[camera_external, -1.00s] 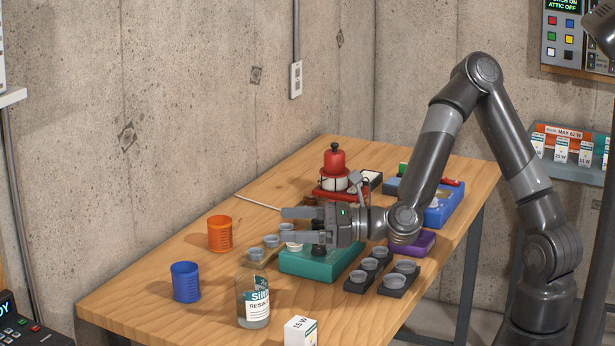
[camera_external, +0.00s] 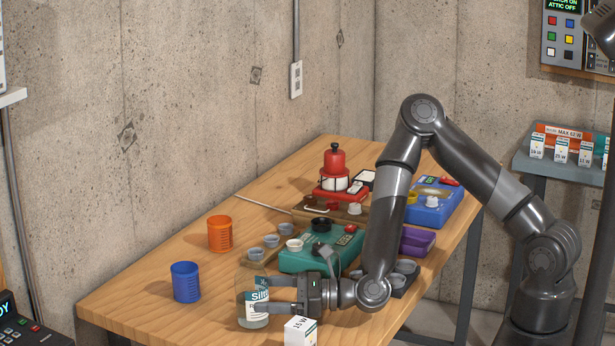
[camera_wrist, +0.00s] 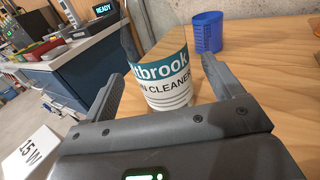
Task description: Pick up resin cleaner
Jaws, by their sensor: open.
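The resin cleaner (camera_external: 246,309) is a clear bottle with a teal and white label, upright near the front edge of the wooden table. In the wrist view its label (camera_wrist: 165,80) reads "CLEANER" and stands between my two fingers. My gripper (camera_external: 272,295) is open and level at label height, with its fingers reaching left around the bottle. In the wrist view the fingers (camera_wrist: 160,85) lie to either side of the label. I cannot tell whether either finger touches it. The gripper hides part of the bottle in the external view.
A white 15 W box (camera_external: 300,331) stands just below my gripper. A blue cup (camera_external: 186,282) and an orange cup (camera_external: 220,234) stand left and behind. A teal device (camera_external: 300,260) and small grey cups sit behind my gripper. The table's left front is clear.

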